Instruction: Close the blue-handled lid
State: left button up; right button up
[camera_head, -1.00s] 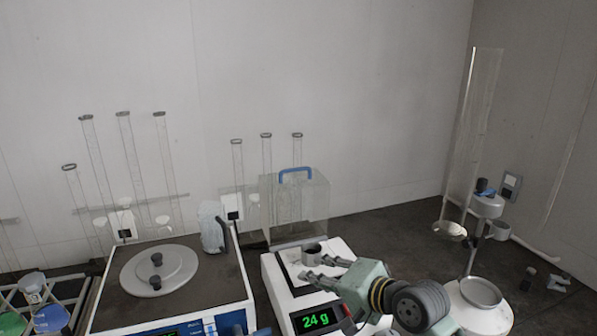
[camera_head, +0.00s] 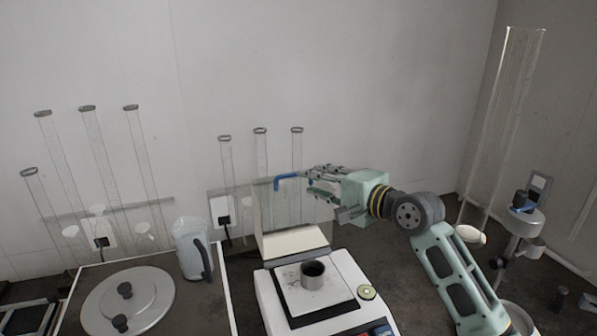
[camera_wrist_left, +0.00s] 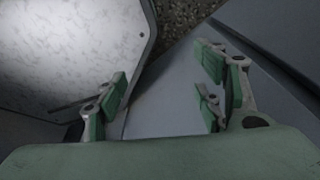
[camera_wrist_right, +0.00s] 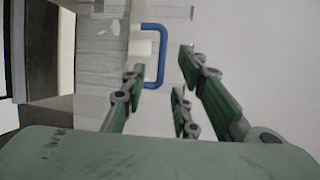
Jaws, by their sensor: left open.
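The clear lid (camera_head: 292,212) stands raised at the back of the white balance (camera_head: 268,300). Its blue handle (camera_head: 290,179) is at its upper edge. My right gripper (camera_head: 312,182) is at the right end of the handle, fingers pointing left. In the right wrist view, the blue handle (camera_wrist_right: 162,60) shows between the spread fingers of the right gripper (camera_wrist_right: 160,65); I see no grip on it. My left gripper (camera_wrist_left: 162,80) is open and empty in the left wrist view, and out of the head view.
A metal cup (camera_head: 313,275) stands on the balance pan. A clear jug (camera_head: 190,250) and a device with a round grey lid (camera_head: 150,295) are at left. Tall glass tubes (camera_head: 260,155) stand behind. A stand with a tall clear column (camera_head: 505,130) is at right.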

aim_at(295, 176)
jog(key=x, duration=0.4)
jog(key=shift+a+r+p, duration=0.2)
jog(key=shift+a+p, duration=0.2)
jog(key=shift+a, duration=0.05)
jog(key=shift+x, duration=0.95)
jog(key=shift+d+f, duration=0.1)
jog(key=shift+f, duration=0.05)
pick_arm(q)
jog(key=shift+s+a+r, duration=0.1)
jog(key=shift+s+r, duration=0.15)
jog(key=shift+s, duration=0.65)
jog(key=shift+s+r, duration=0.25)
jog(key=shift+s, duration=0.6)
pick_arm(e)
grip_shut()
